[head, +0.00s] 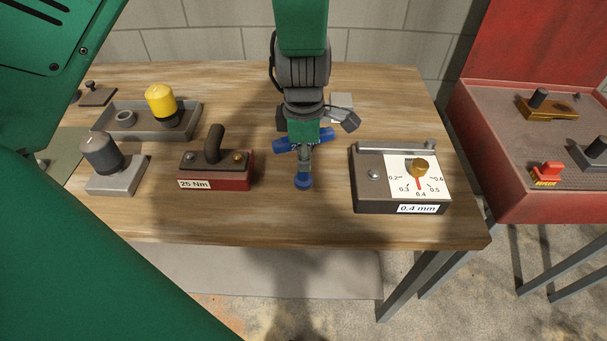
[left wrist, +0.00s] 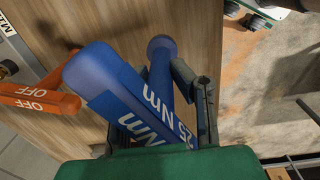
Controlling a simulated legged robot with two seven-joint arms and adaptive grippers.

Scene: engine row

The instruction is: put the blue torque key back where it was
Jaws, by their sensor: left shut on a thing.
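The blue torque key (head: 303,181) is in my left gripper (head: 305,153), above the middle of the table. In the head view its blue crossbar and its rounded lower end show, with grey gripper parts hiding some of it. The left wrist view shows the key (left wrist: 105,85) with white "25 Nm" lettering, beside the grey fingers. A red block (head: 228,183) marked "25 Nm", with a dark curved handle, stands left of the key, apart from it. My right gripper is not in view.
A dial box (head: 372,200) marked "0.4 mm" stands to the right. On the left are a grey tray (head: 198,124) with a yellow-topped piece and a grey block (head: 118,180). An orange "OFF" handle (left wrist: 45,98) shows in the wrist view. The front middle of the table is bare.

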